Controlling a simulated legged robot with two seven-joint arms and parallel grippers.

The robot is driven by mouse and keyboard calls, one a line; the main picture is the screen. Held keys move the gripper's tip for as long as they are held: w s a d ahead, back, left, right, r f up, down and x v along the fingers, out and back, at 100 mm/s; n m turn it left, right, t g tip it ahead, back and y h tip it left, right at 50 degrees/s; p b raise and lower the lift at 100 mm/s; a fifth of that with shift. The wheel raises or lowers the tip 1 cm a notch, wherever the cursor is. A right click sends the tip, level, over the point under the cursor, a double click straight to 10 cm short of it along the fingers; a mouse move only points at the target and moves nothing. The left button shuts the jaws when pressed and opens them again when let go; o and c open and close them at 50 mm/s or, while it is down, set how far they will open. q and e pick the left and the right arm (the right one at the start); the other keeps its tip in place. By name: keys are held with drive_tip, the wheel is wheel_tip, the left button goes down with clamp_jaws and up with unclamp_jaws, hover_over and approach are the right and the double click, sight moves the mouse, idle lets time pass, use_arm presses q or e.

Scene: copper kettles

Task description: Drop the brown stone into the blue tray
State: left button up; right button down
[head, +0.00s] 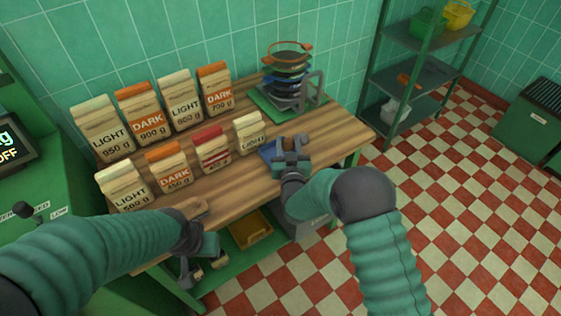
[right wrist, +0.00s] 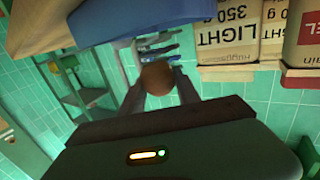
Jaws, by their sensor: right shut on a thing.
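My right gripper (head: 291,146) is at the right end of the wooden table, beside and partly over the blue tray (head: 266,154). It is shut on the brown stone (head: 289,143), which shows as a round brown ball between the fingers in the right wrist view (right wrist: 157,77). The blue tray (right wrist: 150,14) fills part of the top of that view, close to the stone. My arm and gripper hide much of the tray in the head view. My left gripper (head: 206,270) hangs in front of the table's front edge, with its fingers apart and nothing between them.
Several LIGHT and DARK paper bags (head: 172,163) stand along the table (head: 225,185). A small bag (head: 249,133) is just left of the tray.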

drive_tip(key=shift+a, duration=0.3)
drive_tip(key=c, duration=1.3)
unclamp_jaws()
drive_tip(key=shift+a, duration=0.15)
drive_tip(key=shift+o, duration=2.5)
drive_tip(key=shift+d, duration=0.7)
drive_tip(key=s, duration=0.5)
drive_tip(key=shift+s+a+r, duration=0.1)
drive_tip(key=shift+a, duration=0.05)
use_arm(q)
drive_tip(key=shift+a+f, duration=0.15)
drive_tip(key=shift+a, duration=0.05)
use_arm(e)
drive_tip(key=s+d, duration=0.2)
drive_tip(key=s, duration=0.9)
drive_tip(key=shift+s+r, duration=0.25)
drive_tip(key=shift+r, duration=0.1)
